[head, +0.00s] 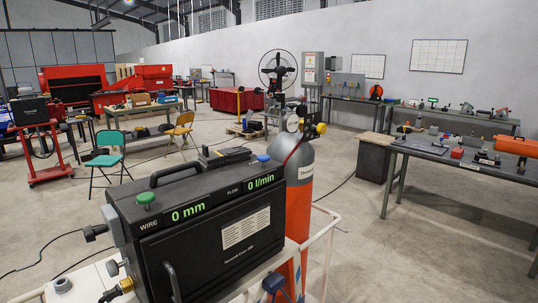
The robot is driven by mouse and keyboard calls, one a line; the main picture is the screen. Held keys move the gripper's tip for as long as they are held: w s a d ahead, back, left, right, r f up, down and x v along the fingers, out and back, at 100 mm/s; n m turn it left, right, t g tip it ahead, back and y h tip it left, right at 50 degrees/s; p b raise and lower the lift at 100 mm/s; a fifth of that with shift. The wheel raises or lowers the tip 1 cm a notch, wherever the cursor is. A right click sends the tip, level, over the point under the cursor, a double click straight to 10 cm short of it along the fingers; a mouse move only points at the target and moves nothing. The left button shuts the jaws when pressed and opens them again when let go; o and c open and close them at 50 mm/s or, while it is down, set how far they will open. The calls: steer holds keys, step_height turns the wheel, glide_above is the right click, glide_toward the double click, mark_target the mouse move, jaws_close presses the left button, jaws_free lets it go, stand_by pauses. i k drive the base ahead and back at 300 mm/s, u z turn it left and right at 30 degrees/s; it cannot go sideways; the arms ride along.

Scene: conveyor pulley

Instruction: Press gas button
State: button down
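A black wire feeder box (215,228) stands in the foreground. Its sloped front edge has two green readouts, WIRE "0 mm" (189,212) and FLOW "0 l/min" (260,183). A green button (146,199) sits on top near the WIRE readout. A blue button (263,158) sits on top near the FLOW readout. Both look raised. No label naming a gas button is legible. A grey and orange gas cylinder (299,180) with a gauge and yellow-knobbed valve stands just behind the box's right end. My gripper is not in view.
White cart rails (329,241) surround the box and cylinder. A black handle (176,178) rises from the box top beside the green button. A workbench with tools (455,150) stands at right. Green (105,158) and yellow (181,130) chairs stand at left. Open floor lies between.

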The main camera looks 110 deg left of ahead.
mark_target(263, 158)
steer(key=u, duration=5.35)
steer(key=i, duration=0.15)
steer(key=z, duration=0.7)
steer(key=k, duration=1.05)
steer(key=z, duration=0.1)
steer(key=i, duration=0.85)
steer(key=u, duration=0.05)
